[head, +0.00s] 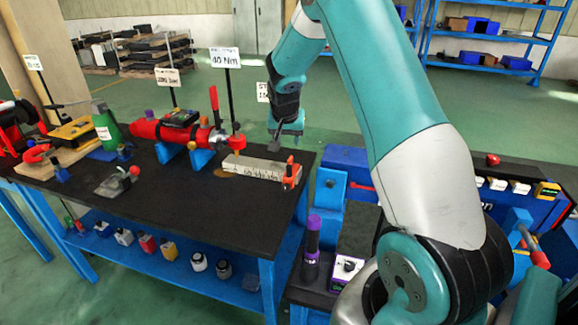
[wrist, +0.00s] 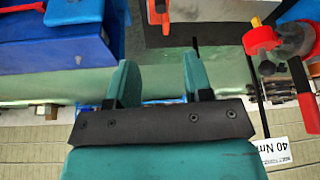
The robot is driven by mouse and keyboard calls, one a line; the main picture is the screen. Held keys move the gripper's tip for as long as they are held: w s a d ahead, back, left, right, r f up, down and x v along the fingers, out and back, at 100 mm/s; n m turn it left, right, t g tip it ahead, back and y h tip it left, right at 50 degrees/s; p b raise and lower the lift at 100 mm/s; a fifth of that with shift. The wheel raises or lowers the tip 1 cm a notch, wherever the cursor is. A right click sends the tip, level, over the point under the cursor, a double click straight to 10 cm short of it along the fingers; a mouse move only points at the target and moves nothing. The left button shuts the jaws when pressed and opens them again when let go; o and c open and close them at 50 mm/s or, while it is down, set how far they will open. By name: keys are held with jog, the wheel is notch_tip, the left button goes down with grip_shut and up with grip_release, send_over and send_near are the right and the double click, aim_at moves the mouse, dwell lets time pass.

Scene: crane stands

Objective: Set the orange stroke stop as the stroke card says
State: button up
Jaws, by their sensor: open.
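The orange stroke stop (head: 291,172) sits at the right end of a pale graduated rail (head: 250,166) on the black bench top. In the wrist view an orange part, seemingly the stop (wrist: 158,12), shows at the top edge, cut off by the frame. My gripper (head: 286,138) is above the bench's back right edge, behind and above the stop, apart from it. Its two teal fingers (wrist: 158,75) are spread with nothing between them. The stroke card (head: 262,91) is mostly hidden behind my arm; its full value cannot be read.
A red lever tool (head: 214,105) and a red cylinder (head: 165,131) on blue supports stand left of the rail. A card reading 40 Nm (head: 225,58) stands on a pole behind. A blue unit (head: 345,157) is right of the bench. The front bench top is mostly clear.

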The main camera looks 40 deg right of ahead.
aim_at(289, 166)
jog(key=p+x, duration=0.3)
jog(key=x, duration=1.3)
jog(key=shift+a, duration=0.1)
